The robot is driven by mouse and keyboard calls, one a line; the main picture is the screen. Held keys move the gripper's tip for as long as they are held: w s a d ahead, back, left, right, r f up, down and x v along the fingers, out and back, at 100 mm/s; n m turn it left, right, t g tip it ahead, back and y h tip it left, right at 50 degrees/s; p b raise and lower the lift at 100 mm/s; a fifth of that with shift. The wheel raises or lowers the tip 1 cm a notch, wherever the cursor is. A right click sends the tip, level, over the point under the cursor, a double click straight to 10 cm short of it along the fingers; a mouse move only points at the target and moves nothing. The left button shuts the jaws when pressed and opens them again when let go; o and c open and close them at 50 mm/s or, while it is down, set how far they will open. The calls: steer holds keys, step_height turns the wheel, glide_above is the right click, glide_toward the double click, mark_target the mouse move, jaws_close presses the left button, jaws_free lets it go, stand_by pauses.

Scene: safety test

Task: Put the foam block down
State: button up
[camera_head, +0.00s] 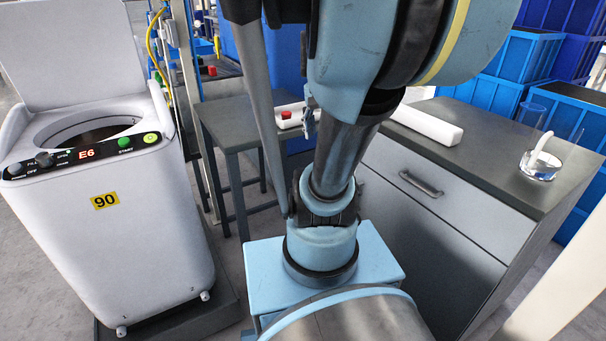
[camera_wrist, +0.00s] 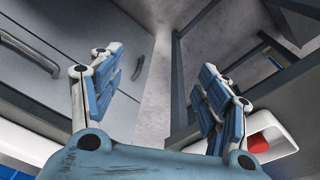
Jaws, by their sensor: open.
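My gripper (camera_wrist: 157,68) is open in the wrist view, with its two blue-padded fingers wide apart and nothing between them. Below the gap I see bare grey floor and the side of the cabinet. A long white block, possibly the foam block (camera_head: 427,123), lies on the dark cabinet top (camera_head: 500,160) in the head view, partly hidden behind my arm. A white shape at the lower left of the wrist view (camera_wrist: 28,143) may be the same block; it is apart from the fingers. In the head view my gripper is mostly hidden behind my arm.
A small grey table (camera_head: 235,115) stands left of the cabinet, with a red-button box (camera_head: 288,116) on it. A white washer (camera_head: 95,190) stands at left. A glass beaker (camera_head: 541,165) holding something white is at the cabinet's right end. Blue crates (camera_head: 525,55) stand behind.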

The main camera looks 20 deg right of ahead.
steer(key=s+a+f+n+t+y, duration=0.1)
steer(key=s+a+f+n, duration=0.5)
steer(key=a+f+n, duration=0.2)
steer(key=shift+s+f+n, duration=0.15)
steer(key=shift+f+n, duration=0.55)
